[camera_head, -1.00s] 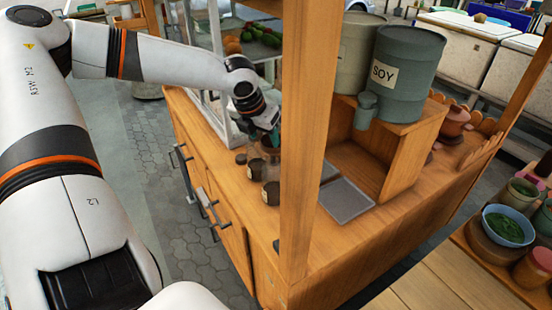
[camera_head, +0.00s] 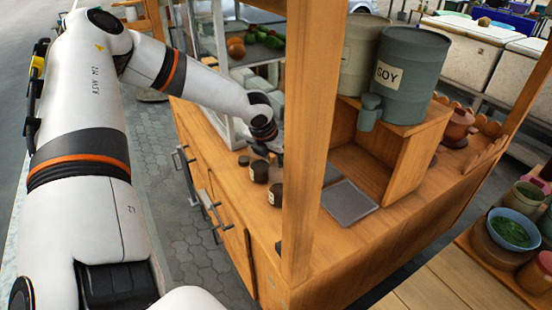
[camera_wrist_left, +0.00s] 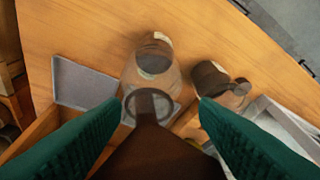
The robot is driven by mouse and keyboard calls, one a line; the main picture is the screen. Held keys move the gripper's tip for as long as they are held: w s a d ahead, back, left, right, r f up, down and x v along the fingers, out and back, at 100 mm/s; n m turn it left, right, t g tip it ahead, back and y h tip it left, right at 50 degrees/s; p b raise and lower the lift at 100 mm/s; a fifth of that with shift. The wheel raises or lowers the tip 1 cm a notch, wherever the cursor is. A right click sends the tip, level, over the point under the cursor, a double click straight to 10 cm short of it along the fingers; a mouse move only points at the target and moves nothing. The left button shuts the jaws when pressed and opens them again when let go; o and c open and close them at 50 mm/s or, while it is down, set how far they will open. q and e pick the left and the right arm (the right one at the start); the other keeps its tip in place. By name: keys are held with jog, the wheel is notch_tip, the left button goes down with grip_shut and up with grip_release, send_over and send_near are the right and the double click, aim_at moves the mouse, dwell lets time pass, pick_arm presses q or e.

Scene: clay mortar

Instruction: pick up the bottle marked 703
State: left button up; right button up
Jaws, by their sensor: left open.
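My left gripper (camera_head: 277,153) is over the wooden cart top, partly hidden behind the wooden post in the head view. In the left wrist view its green fingers (camera_wrist_left: 159,102) stand open. A dark brown bottle (camera_wrist_left: 148,148) with a round ring-like mouth shows between them; whether they touch it I cannot tell. A clear bottle (camera_wrist_left: 152,68) with a dark lower part and pale label stands beyond, and a dark-capped bottle (camera_wrist_left: 213,78) to its right. In the head view, small dark-topped bottles (camera_head: 259,171) (camera_head: 275,194) stand left of the post. No number is readable. My right gripper is out of view.
The wooden post (camera_head: 310,140) rises near the bottles. A flat grey tray (camera_head: 348,201) lies right of it, also seen in the wrist view (camera_wrist_left: 82,82). A wooden shelf (camera_head: 412,145) holds a container marked SOY (camera_head: 405,75). A glass case (camera_head: 215,65) stands behind.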

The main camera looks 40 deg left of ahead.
pick_arm(q)
jog(key=shift+a, duration=0.1)
jog(key=c, duration=0.6)
grip_shut()
jog(key=shift+w, duration=0.1)
dwell(0.5)
